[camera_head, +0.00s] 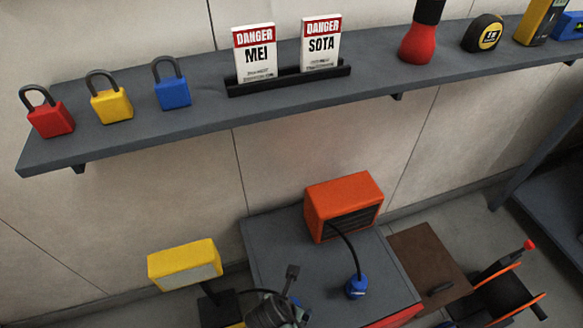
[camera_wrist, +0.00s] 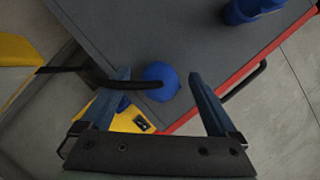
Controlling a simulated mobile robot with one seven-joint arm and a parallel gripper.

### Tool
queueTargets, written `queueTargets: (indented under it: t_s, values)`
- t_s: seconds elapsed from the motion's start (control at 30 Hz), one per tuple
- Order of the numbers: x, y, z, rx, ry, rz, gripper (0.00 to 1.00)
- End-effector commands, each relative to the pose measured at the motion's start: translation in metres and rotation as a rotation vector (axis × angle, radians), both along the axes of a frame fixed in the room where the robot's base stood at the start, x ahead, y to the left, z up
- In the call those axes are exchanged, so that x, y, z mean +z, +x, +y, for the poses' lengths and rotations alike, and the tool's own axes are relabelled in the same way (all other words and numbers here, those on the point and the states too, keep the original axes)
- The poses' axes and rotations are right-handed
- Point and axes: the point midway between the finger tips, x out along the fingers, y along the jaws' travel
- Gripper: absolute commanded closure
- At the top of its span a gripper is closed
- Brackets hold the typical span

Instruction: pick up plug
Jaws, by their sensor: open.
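A round blue plug (camera_wrist: 161,81) with a black cable lies at the edge of the grey cabinet top in the wrist view. The cable runs off to the left. My gripper (camera_wrist: 159,76) is open, with one finger on each side of this plug; I cannot tell whether either touches it. In the head view my gripper (camera_head: 275,312) is at the bottom and mostly hides that plug. A second blue plug (camera_head: 356,288) sits on the cabinet top to the right, on the orange heater's black cable. A blue thing at the top right of the wrist view (camera_wrist: 250,10) looks like it.
The orange heater (camera_head: 343,205) stands on the grey cabinet (camera_head: 285,245), which has a red front. A yellow lamp (camera_head: 185,263) stands left. A wall shelf (camera_head: 200,115) above holds padlocks, danger tags and tools. A reel-like cart (camera_head: 500,290) stands right.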

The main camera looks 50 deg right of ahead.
Motion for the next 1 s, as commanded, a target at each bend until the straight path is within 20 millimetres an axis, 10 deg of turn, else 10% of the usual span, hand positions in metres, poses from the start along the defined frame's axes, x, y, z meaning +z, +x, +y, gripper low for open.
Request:
queueTargets:
  t_s: [0.2,0.53,1.0]
  values:
    - [-0.034,0.002,-0.01,-0.002,0.001,-0.001,0.05]
    - [-0.038,0.002,-0.013,0.0,0.0,0.0,0.07]
    - [-0.038,0.002,-0.012,0.001,0.001,0.001,0.92]
